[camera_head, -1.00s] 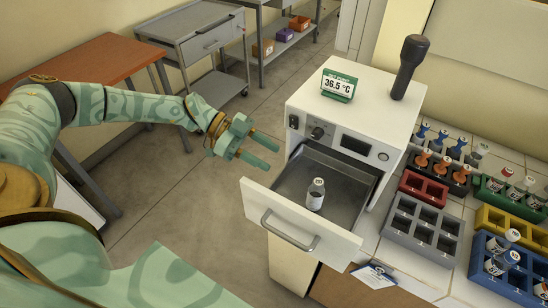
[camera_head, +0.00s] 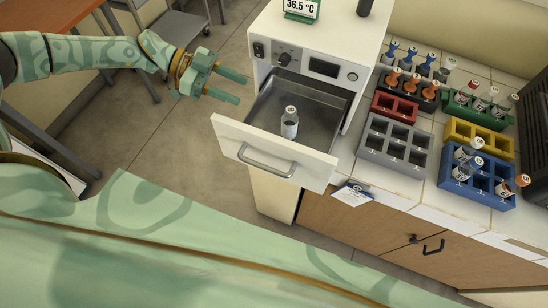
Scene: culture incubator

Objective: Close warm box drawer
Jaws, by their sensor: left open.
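The white warm box (camera_head: 320,35) stands on the counter with its drawer (camera_head: 270,153) pulled out. The drawer has a grey metal bar handle (camera_head: 266,162) on its white front. One vial (camera_head: 289,122) with a white label stands upright inside the drawer, which is otherwise empty. My left gripper (camera_head: 236,87) is open and empty. In the picture it is to the left of the box and above the drawer front's left end, apart from the handle. My right gripper is not in view.
To the right on the counter are a red rack (camera_head: 396,106), an empty grey rack (camera_head: 394,146), a yellow rack (camera_head: 478,137), a blue rack (camera_head: 474,184) and a green rack (camera_head: 478,111), some holding vials. A card (camera_head: 351,194) lies at the counter edge. Floor left of the drawer is clear.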

